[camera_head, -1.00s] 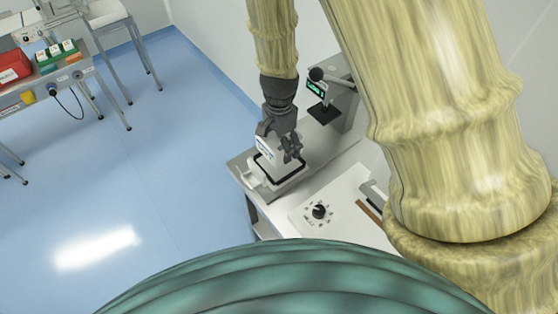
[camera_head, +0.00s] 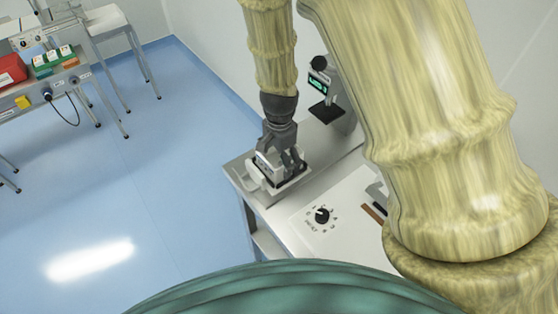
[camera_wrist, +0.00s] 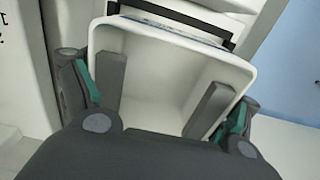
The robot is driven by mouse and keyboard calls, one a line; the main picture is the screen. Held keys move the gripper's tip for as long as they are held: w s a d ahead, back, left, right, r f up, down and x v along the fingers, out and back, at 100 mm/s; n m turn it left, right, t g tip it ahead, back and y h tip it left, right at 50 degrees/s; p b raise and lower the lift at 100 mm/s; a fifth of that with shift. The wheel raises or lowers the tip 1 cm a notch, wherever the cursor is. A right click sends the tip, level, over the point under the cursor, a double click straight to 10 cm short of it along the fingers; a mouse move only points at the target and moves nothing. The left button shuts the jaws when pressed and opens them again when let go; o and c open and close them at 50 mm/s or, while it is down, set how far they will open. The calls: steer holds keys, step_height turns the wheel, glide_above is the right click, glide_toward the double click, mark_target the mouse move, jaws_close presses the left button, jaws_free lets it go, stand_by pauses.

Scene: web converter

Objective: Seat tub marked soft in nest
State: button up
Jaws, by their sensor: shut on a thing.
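A white tub (camera_head: 266,160) with a label on its side is held in my gripper (camera_head: 281,166) at the nest (camera_head: 288,185), a white block with a dark-edged recess on the bench. In the wrist view the tub (camera_wrist: 165,75) is seen from above, open and empty inside, with my gripper's fingers (camera_wrist: 160,95) at its left and right walls. The tub's lower part is hidden, so I cannot tell whether it touches the recess floor. The label is too small to read.
A small device with a green display (camera_head: 318,85) stands behind the nest. A panel with a black knob (camera_head: 322,215) lies in front, to the right. At far left, a table (camera_head: 70,75) carries a red bin (camera_head: 10,70) and several small cartons.

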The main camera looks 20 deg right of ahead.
mark_target(279, 164)
steer(key=o, duration=0.8)
steer(key=shift+f, duration=0.1)
step_height(279, 164, up, 12)
steer(key=p, duration=1.1)
steer(key=shift+r, duration=0.2)
